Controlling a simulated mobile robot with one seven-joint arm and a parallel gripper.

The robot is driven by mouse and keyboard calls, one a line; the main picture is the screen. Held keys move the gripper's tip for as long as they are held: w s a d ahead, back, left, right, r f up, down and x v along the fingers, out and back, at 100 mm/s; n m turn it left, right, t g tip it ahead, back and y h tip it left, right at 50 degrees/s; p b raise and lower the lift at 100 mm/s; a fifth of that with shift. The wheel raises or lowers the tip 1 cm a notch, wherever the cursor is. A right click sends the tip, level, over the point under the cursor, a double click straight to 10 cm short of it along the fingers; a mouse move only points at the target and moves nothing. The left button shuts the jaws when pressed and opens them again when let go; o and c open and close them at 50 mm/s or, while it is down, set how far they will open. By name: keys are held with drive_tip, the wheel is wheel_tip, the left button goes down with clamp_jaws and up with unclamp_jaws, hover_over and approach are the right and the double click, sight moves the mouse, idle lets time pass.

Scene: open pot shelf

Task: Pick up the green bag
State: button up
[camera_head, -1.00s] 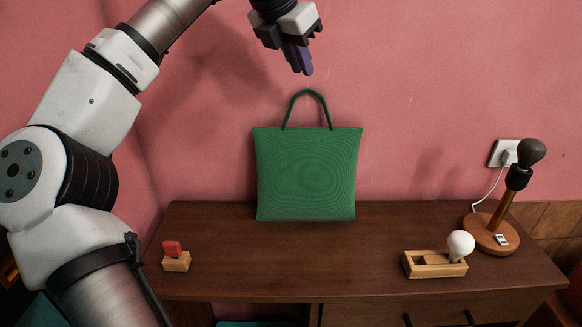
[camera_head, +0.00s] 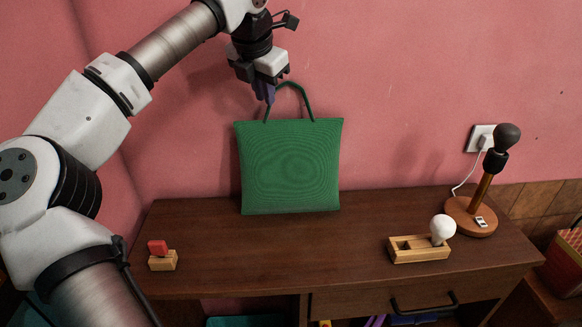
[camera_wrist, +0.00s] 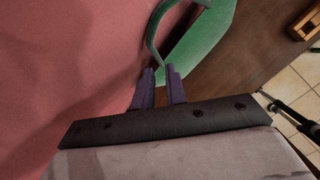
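The green bag (camera_head: 290,168) stands upright on the dark wooden desk (camera_head: 340,245), near the pink wall. Its thin dark green handle (camera_head: 304,92) arches above it. My gripper (camera_head: 268,101) points down at the left side of the handle, just above the bag's top edge. In the wrist view the two purple fingers (camera_wrist: 161,72) stand apart with a narrow gap. The handle (camera_wrist: 151,42) runs down to the fingertips and the bag (camera_wrist: 208,42) lies beyond them. Whether the handle sits between the fingers I cannot tell for sure.
A small wooden block with a red piece (camera_head: 162,258) is at the desk's left. A wooden holder with a white bulb (camera_head: 420,250) and a lamp (camera_head: 473,212) wired to a wall socket (camera_head: 480,140) stand at the right. The desk in front of the bag is clear.

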sight(269, 110)
drive_tip(key=x, duration=0.4)
clamp_jaws()
drive_tip(key=shift+r, duration=0.15)
drive_tip(key=shift+s+r, duration=0.15)
drive_tip(key=shift+r, duration=0.05)
wheel_tip(269, 110, up, 6)
drive_tip(key=s+b, duration=0.5)
drive_tip(key=s, duration=1.4)
drive_tip(key=shift+s+r, duration=0.15)
drive_tip(key=shift+s, duration=0.15)
drive_tip(key=shift+r, duration=0.1)
